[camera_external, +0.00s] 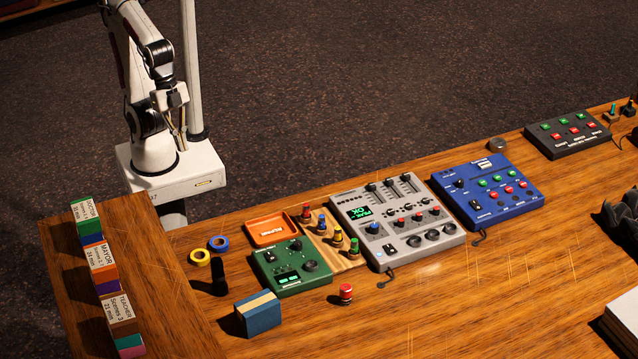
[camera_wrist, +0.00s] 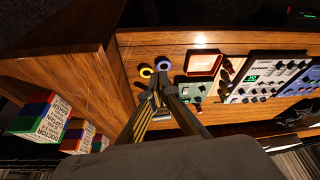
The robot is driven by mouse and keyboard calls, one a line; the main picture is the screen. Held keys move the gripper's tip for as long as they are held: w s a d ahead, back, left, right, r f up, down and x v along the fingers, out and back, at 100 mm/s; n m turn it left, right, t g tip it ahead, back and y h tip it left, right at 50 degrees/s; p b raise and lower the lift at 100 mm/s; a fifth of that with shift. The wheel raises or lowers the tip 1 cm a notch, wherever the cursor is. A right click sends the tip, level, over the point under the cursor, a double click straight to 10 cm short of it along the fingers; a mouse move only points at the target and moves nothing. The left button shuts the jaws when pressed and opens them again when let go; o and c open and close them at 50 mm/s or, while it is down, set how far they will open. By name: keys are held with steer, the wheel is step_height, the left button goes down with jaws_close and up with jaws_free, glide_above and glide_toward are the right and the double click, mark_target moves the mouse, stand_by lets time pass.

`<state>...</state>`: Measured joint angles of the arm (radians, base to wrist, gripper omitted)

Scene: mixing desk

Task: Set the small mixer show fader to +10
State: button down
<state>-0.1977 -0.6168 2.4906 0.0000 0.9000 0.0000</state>
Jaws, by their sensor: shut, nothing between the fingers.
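The grey mixer (camera_external: 398,222) lies on the wooden desk right of centre, with a green-lit screen, knobs, buttons and several dark fader caps (camera_external: 389,183) in slots along its far side. Its fader labels are too small to read, so I cannot tell which is the show fader or its setting. The mixer also shows at the right of the wrist view (camera_wrist: 262,80). My gripper (camera_wrist: 157,84) is shut and empty, pointing over the desk. In the external view my gripper (camera_external: 181,145) hangs near my base at the upper left, well away from the mixer.
A green box (camera_external: 290,266), an orange tray (camera_external: 270,231) and small coloured pegs on a wooden board (camera_external: 345,262) lie left of the mixer. A blue panel (camera_external: 487,191) lies right. Tape rolls (camera_external: 219,243), a blue block (camera_external: 258,314) and a red-topped peg (camera_external: 345,293) stand nearby.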

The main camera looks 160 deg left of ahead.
steer(key=w+a+f+n+g+y, duration=0.2)
steer(key=a+y, duration=0.1)
steer(key=a, duration=1.9)
steer(key=w+a+f+n+g+y, duration=0.1)
steer(key=w+a+f+y, duration=0.15)
steer(key=a, duration=2.05)
steer(key=s+a+f+m+t+y, duration=0.1)
steer(key=s+a+f+m+y, duration=0.15)
steer(key=a, duration=0.95)
steer(key=s+a+f+m+y, duration=0.1)
steer(key=s+a, duration=0.2)
steer(key=a, duration=0.8)
steer(key=s+a+f+m+t+h, duration=0.1)
steer(key=s+a+f+m+t, duration=0.3)
steer(key=a+f+m+t, duration=0.4)
steer(key=w+d+m+t+h, duration=0.1)
steer(key=w+d+m+h, duration=0.1)
steer(key=d+m+h, duration=0.2)
steer(key=w+d+r+m+h, duration=0.1)
steer(key=w+d+m+h, duration=0.1)
steer(key=d+m+h, duration=0.2)
steer(key=d+m, duration=0.3)
steer(key=shift+w+d+m+t+h, duration=0.3)
steer(key=shift+d+m+t+h, duration=0.05)
steer(key=shift+t+h, duration=0.05)
steer(key=shift+w+f, duration=0.1)
steer(key=shift+w, duration=0.05)
